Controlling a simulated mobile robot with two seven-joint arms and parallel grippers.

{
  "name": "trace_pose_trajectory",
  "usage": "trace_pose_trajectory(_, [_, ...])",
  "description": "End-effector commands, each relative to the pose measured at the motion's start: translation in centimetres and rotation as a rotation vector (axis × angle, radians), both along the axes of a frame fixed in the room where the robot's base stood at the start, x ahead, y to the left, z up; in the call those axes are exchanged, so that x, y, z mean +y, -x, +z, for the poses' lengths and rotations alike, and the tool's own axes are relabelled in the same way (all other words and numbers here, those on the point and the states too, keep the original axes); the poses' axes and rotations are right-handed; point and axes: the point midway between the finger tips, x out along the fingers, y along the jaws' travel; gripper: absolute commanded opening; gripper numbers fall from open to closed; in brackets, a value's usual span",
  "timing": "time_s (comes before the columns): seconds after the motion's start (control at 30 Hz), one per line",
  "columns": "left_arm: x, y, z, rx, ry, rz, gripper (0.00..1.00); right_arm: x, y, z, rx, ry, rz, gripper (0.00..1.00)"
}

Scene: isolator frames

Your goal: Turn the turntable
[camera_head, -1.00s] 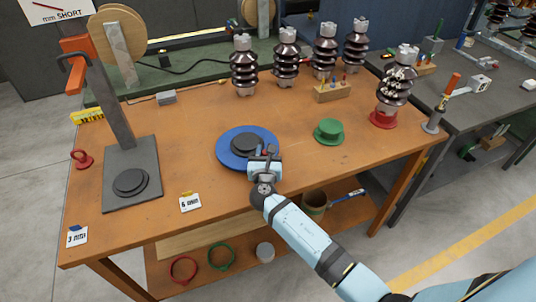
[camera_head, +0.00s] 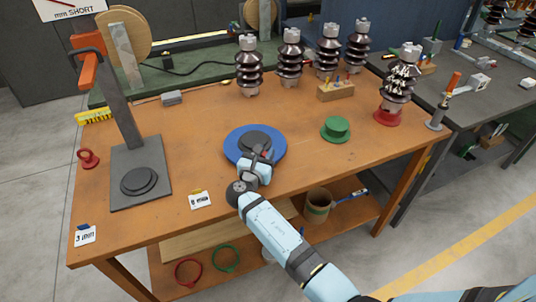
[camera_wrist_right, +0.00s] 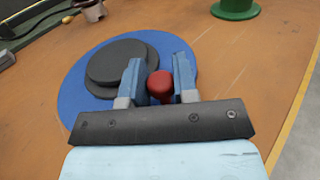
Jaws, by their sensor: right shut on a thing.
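The turntable is a round blue disc (camera_head: 234,144) with a stepped dark grey hub (camera_head: 254,140), lying flat on the brown workbench. The disc (camera_wrist_right: 75,92) and hub (camera_wrist_right: 120,60) also fill the upper left of the wrist view. A red knob (camera_wrist_right: 160,86) stands on the disc beside the hub. My right gripper (camera_head: 264,153) reaches over the front of the disc. In the wrist view my right gripper's blue fingers (camera_wrist_right: 159,80) are on either side of the red knob, shut on it. My left gripper is not in view.
A green flanged piece (camera_head: 335,129) stands to the right of the turntable. A dark stand (camera_head: 140,195) with an upright post is at left. Brown ribbed insulators (camera_head: 249,68) line the back. A small card (camera_head: 200,199) lies at the front. The bench around the disc is mostly clear.

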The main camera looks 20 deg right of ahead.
Motion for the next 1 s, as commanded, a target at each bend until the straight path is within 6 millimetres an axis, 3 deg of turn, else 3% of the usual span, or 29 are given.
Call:
trace_pose_trajectory(0.5, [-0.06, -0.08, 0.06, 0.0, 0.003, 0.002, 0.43, 0.19, -0.02, -0.02, 0.0, -0.001, -0.02, 0.0])
trace_pose_trajectory(0.53, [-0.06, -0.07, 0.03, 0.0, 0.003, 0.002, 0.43, 0.18, -0.01, -0.02, 0.0, -0.001, -0.02, 0.32])
trace_pose_trajectory(0.6, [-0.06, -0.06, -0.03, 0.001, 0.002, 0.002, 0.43, 0.17, -0.02, -0.02, 0.001, -0.001, -0.019, 0.48])
trace_pose_trajectory(1.0, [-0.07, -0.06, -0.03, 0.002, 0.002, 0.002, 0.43, 0.06, -0.05, 0.02, 0.0, 0.0, -0.019, 0.49])
